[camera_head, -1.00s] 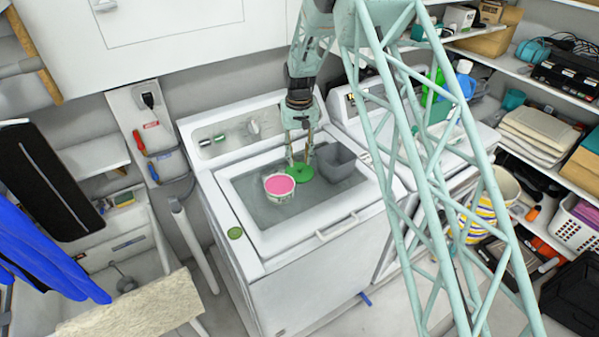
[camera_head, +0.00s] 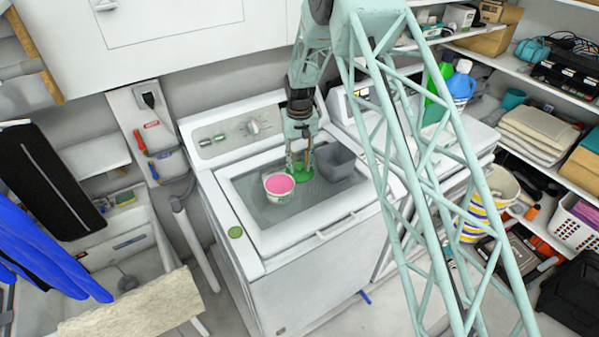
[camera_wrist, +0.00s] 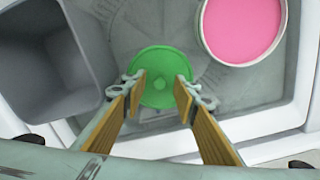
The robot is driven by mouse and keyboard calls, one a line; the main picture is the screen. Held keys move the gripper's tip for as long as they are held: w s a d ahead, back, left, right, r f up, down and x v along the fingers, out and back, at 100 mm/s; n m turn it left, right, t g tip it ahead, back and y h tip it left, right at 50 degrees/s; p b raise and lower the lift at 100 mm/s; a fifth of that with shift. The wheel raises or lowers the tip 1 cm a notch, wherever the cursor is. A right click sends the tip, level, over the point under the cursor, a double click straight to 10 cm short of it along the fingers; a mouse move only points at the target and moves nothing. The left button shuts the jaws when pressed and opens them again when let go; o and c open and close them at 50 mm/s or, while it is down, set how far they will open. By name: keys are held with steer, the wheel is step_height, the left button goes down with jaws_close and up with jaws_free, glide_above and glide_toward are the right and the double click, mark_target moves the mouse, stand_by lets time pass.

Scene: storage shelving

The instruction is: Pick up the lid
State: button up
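The lid is a round green disc (camera_head: 303,174) lying on the washing machine's top, also seen in the wrist view (camera_wrist: 160,62).
A bowl with a pink inside (camera_head: 279,186) stands close to the left of the lid. A grey square bin (camera_head: 336,165) stands close on the right. The washing machine (camera_head: 310,268) has a raised back panel (camera_head: 225,138).

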mark_target(300, 167)
steer(key=shift+c, duration=0.6)
steer(key=c, duration=0.7)
steer(key=shift+r, duration=0.2)
steer(key=shift+r+p, duration=0.35)
steer(key=shift+r, duration=1.05)
steer(key=shift+s+f+t+b, duration=0.1)
steer(key=shift+f+t+b, duration=0.25)
steer(key=shift+b, duration=0.65)
steer(key=t+b, duration=0.1)
steer(key=b, duration=0.4)
steer(key=shift+s+t, duration=0.35)
steer(key=shift+s, duration=0.05)
steer(key=t+b, duration=0.1)
steer(key=b, duration=0.4)
steer(key=shift+s, duration=0.2)
